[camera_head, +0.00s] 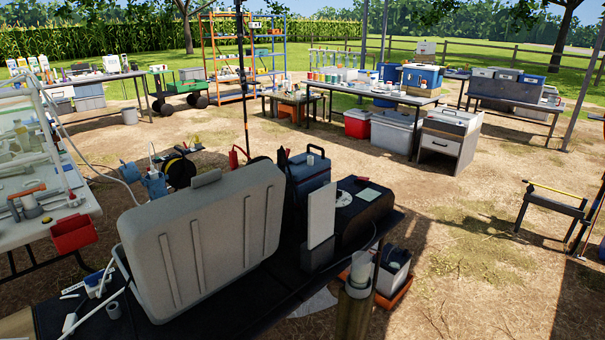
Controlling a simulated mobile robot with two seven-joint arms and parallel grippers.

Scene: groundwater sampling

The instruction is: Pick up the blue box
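Several blue boxes are in view, and I cannot tell which one the task names. A dark blue box with a handle (308,172) stands close by, behind the large grey case (205,240), which hides part of it. A brighter blue box (421,76) stands on the far table at the right of centre. A smaller blue container (530,80) is on the table at the far right. Neither of my grippers shows in this view.
The near dark table (270,300) also holds a white upright panel (321,214) and a black case (362,208). A white table (50,222) with a red bin (74,234) is at left. A grey cabinet (449,138) stands right of centre. Open dirt ground lies between.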

